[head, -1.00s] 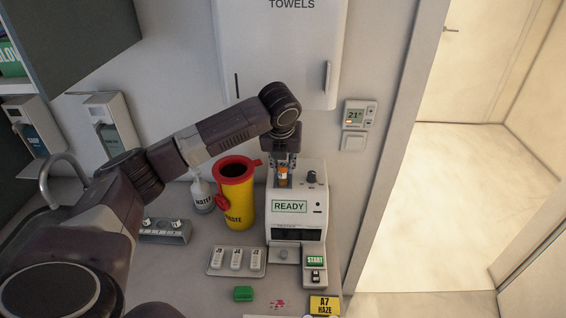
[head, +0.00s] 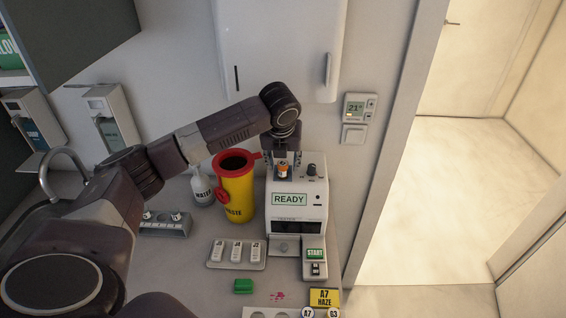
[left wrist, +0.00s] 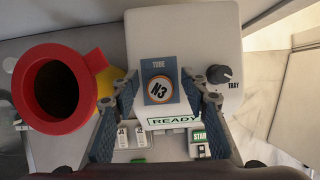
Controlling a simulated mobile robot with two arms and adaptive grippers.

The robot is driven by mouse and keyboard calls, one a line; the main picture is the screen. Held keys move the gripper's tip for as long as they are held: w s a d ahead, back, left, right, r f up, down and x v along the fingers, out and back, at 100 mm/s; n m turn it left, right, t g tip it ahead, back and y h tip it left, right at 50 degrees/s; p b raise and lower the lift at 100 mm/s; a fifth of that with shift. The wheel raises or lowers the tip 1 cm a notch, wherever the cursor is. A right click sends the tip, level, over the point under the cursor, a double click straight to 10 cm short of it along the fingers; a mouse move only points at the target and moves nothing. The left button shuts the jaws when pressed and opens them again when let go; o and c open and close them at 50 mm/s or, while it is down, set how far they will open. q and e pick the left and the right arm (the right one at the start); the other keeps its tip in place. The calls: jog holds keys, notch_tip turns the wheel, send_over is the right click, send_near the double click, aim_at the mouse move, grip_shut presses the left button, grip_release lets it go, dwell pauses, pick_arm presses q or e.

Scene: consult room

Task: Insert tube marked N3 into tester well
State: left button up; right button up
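The tube marked N3 (left wrist: 158,90) stands in the blue well plate labelled TUBE (left wrist: 159,59) on top of the white tester (left wrist: 205,30). In the head view its orange cap (head: 283,169) shows at the top of the tester (head: 297,185), whose screen reads READY. My left gripper (head: 285,160) is over the well, pointing down. In the left wrist view its fingers (left wrist: 159,84) are spread on both sides of the tube, with a gap on each side. The tube's lower part is hidden. My right gripper is not in view.
A yellow waste bin with a red rim (head: 237,188) stands close left of the tester. A TRAY knob (left wrist: 219,74) sits on the tester's top, right of the well. The wall is close behind.

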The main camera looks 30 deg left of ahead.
pick_arm(q)
jog(key=v, duration=1.2)
dwell(0.5)
